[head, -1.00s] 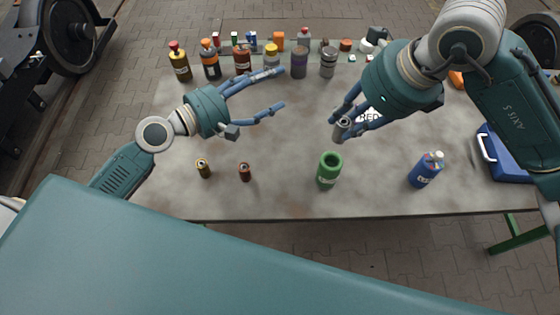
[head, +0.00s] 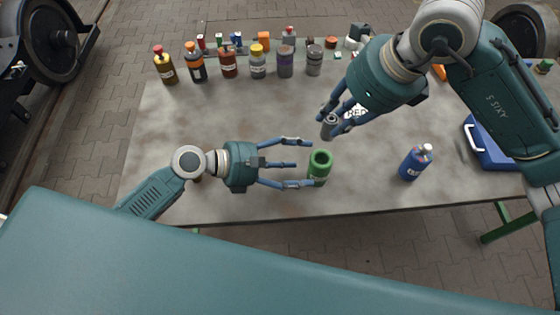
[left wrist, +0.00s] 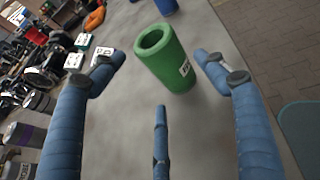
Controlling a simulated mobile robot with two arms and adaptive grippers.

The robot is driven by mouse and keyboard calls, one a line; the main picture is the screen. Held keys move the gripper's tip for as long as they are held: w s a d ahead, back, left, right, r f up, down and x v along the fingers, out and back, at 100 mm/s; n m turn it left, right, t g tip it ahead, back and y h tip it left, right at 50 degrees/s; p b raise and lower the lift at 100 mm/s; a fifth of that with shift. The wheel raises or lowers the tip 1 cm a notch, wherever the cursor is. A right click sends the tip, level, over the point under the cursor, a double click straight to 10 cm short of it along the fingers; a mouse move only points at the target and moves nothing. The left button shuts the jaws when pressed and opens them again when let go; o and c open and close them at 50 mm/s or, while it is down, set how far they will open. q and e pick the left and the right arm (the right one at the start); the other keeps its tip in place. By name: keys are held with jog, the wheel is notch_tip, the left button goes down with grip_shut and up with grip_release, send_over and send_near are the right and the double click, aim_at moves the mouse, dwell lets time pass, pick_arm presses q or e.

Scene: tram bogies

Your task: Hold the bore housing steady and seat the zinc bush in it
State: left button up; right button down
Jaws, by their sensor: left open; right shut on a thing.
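The bore housing (head: 320,168) is a green hollow cylinder standing upright on the table. It also shows in the left wrist view (left wrist: 165,60), with a white label and its open bore. My left gripper (head: 307,163) is open, its fingers pointing at the housing from the left. In the left wrist view the housing stands between the two outer fingertips, with gaps visible on both sides. My right gripper (head: 331,122) is shut on the grey zinc bush (head: 328,127), above and behind the housing. The bush is partly covered by the fingers.
A blue bottle (head: 415,162) and a blue case (head: 489,146) stand to the right. Several bottles and cans line the back, including a purple-banded can (head: 285,62). The table (head: 190,115) is clear at middle left.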

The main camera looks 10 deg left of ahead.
pick_arm(q)
jog(key=shift+x, duration=2.25)
jog(key=c, duration=1)
pick_arm(e)
jog(key=shift+s+f+m+t, duration=0.1)
jog(key=shift+f+m+t, duration=0.2)
jog(key=shift+f+m, duration=0.45)
send_near(327, 152)
jog(key=shift+m, duration=0.25)
jog(key=a+f, duration=0.2)
jog(key=f, duration=0.1)
jog(key=a+f, duration=0.1)
jog(key=f, duration=0.1)
jog(key=shift+s+a, duration=0.25)
jog(key=shift+a, duration=0.1)
